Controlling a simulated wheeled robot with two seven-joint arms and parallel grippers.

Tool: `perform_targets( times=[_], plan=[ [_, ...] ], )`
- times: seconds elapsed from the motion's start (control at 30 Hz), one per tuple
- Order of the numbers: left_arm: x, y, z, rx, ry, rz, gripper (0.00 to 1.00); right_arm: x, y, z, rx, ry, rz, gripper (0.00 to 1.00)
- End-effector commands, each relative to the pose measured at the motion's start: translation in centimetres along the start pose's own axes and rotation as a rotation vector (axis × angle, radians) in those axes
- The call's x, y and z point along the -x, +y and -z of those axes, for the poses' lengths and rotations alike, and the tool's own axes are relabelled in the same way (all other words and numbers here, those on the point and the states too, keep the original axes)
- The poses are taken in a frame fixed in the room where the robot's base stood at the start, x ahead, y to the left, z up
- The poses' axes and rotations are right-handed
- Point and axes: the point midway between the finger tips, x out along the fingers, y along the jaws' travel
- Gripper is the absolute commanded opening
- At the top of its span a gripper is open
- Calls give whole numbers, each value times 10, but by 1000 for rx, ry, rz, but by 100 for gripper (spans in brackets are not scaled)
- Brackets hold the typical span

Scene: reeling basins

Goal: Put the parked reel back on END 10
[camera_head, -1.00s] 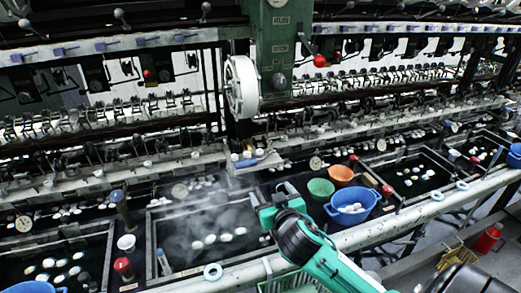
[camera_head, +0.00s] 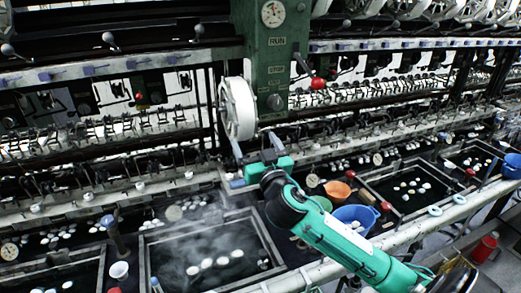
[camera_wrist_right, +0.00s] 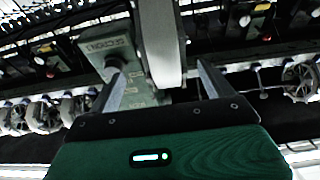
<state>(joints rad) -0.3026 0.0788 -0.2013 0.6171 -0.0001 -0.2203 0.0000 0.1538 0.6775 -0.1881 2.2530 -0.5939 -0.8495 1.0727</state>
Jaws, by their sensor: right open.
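The parked white reel (camera_head: 238,108) hangs at the left side of the green column (camera_head: 272,55), rim upright. My right gripper (camera_head: 255,147) is open just below the reel, its fingers pointing up. In the right wrist view the reel (camera_wrist_right: 160,40) shows edge-on as a pale band between the two spread fingers of the right gripper (camera_wrist_right: 160,72). Both fingers look apart from it. I cannot read an END 10 label in these views. My left gripper is not in view.
White reels (camera_head: 400,10) line the top right of the machine. A red-knobbed lever (camera_head: 318,83) sticks out right of the column. Below are steaming basins (camera_head: 215,255) with white cocoons, an orange bowl (camera_head: 338,189) and a blue basin (camera_head: 357,216).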

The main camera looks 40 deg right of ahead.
Motion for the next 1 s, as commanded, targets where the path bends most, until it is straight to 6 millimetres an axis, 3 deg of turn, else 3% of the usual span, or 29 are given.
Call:
perform_targets(
  times=[0.5,1.0],
  plan=[
    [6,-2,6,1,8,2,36,-56,0,0,-1,-1,-1,84],
    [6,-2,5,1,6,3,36,-64,0,0,0,0,1,82]
  ],
)
